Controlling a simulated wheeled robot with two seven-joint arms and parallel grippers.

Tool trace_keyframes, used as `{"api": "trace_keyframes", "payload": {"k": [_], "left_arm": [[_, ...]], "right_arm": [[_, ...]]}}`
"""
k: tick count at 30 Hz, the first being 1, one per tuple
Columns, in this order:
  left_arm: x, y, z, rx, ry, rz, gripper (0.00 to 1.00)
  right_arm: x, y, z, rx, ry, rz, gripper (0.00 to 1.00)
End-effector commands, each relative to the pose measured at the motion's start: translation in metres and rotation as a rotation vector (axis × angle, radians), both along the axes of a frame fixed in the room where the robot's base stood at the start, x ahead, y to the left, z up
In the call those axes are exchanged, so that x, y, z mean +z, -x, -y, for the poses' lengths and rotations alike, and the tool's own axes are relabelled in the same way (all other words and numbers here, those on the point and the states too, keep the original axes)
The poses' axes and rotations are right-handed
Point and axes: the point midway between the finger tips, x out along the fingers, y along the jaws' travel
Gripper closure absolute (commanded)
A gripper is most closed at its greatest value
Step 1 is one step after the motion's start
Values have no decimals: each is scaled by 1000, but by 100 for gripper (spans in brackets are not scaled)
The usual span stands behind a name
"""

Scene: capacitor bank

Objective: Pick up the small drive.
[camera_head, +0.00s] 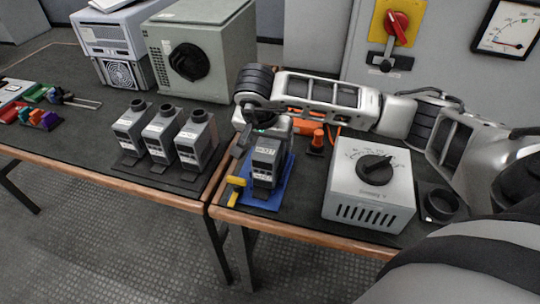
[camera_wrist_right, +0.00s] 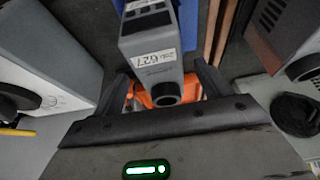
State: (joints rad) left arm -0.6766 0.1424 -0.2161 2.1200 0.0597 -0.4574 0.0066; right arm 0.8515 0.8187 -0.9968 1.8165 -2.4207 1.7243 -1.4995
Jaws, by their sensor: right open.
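The small drive (camera_head: 265,164) is a dark grey unit with a pale label, standing upright on a blue mat (camera_head: 246,199) near the front of the right-hand table. My right gripper (camera_head: 258,132) is open, over the drive's top. In the wrist view a grey unit with a white label and a round dark cap (camera_wrist_right: 156,52), apparently this drive, shows beyond the right gripper (camera_wrist_right: 163,80), between its two open fingers. I cannot tell whether they touch it. The gripper and wrist hide part of the drive's top in the head view. My left gripper is not in view.
Three similar grey units (camera_head: 163,132) stand on a dark base left of the table seam. A white box with a black knob (camera_head: 362,190) stands right of the drive. A yellow-handled item (camera_head: 235,184) lies at the mat's left edge, and orange parts (camera_head: 317,140) are behind.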

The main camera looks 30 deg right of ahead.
Motion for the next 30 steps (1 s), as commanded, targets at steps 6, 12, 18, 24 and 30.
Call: {"api": "trace_keyframes", "payload": {"k": [6,12,18,24,30], "left_arm": [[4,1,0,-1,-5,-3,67],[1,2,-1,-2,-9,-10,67],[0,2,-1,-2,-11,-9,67],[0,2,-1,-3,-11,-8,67],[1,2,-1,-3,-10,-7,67]], "right_arm": [[-22,-7,10,-3,-3,-5,24],[-44,-15,17,0,-2,-3,24],[-47,-16,18,1,-1,0,24],[-47,-16,18,1,-1,0,57],[-45,-17,18,0,-1,3,92]]}}
